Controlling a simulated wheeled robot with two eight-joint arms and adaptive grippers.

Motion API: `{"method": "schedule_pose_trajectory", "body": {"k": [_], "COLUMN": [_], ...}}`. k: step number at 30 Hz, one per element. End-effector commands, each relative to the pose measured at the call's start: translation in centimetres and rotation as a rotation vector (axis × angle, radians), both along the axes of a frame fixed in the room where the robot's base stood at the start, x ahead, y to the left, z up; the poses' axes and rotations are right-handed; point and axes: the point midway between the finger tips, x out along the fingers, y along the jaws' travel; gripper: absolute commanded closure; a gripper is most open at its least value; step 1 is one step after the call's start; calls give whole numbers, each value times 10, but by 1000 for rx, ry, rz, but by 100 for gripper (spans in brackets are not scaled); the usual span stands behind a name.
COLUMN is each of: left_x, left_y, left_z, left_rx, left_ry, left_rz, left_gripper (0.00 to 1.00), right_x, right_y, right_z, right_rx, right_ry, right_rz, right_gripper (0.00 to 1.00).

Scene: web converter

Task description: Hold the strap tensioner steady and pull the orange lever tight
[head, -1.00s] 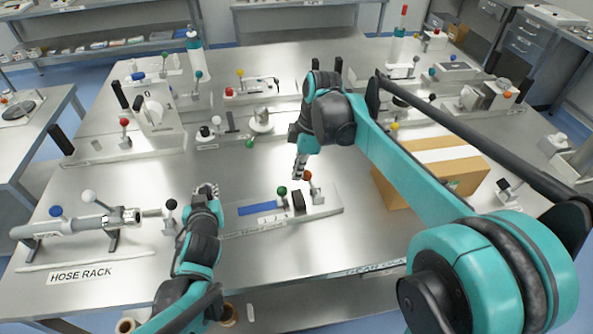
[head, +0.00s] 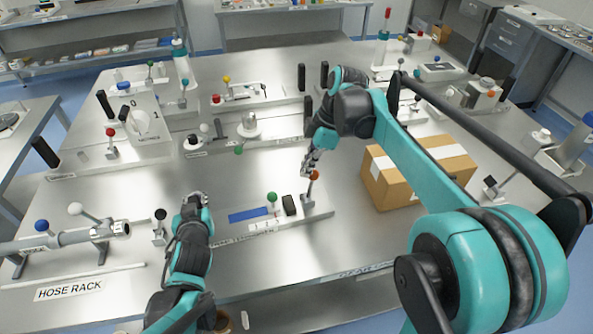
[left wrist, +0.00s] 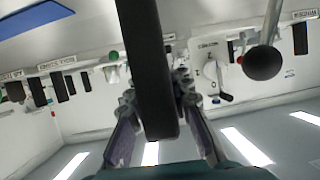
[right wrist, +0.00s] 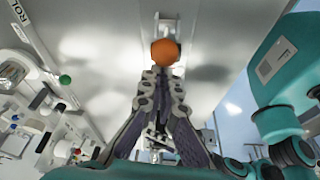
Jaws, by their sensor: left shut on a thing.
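The strap tensioner (head: 322,207) lies on the bench in front of me, with a blue strip (head: 248,214), a green knob (head: 271,197) and a small black block (head: 289,205). Its orange lever (head: 314,175) stands near the right end; its ball also shows in the right wrist view (right wrist: 165,52). My right gripper (head: 307,170) is at the ball's left side, fingertips close together just before it; the contact is not clear. My left gripper (head: 196,197) is at the tensioner's left end, shut on an upright black handle (left wrist: 148,60), which it hides in the head view.
A black-knobbed lever (head: 160,215) stands just left of my left gripper. The hose rack (head: 75,238) lies further left. A cardboard box (head: 395,188) stands right of the tensioner. Several fixtures with levers line the bench behind.

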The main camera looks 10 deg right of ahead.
Motion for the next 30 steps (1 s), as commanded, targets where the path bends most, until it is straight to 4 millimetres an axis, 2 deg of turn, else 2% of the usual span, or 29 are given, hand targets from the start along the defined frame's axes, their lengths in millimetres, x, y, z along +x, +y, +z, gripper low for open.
{"method": "schedule_pose_trajectory", "body": {"k": [3,15,30], "left_x": [-1,-1,-1], "left_y": [2,3,5], "left_z": [-3,-2,-2], "left_rx": [0,1,7], "left_ry": [7,6,6], "left_rz": [5,7,11], "left_gripper": [100,100,100], "right_x": [1,3,4], "right_y": [-14,-41,-47], "right_z": [-1,-6,-9], "right_rx": [-4,-6,-7], "right_ry": [0,1,-4], "right_rz": [-3,-4,-6], "right_gripper": [100,100,100]}}
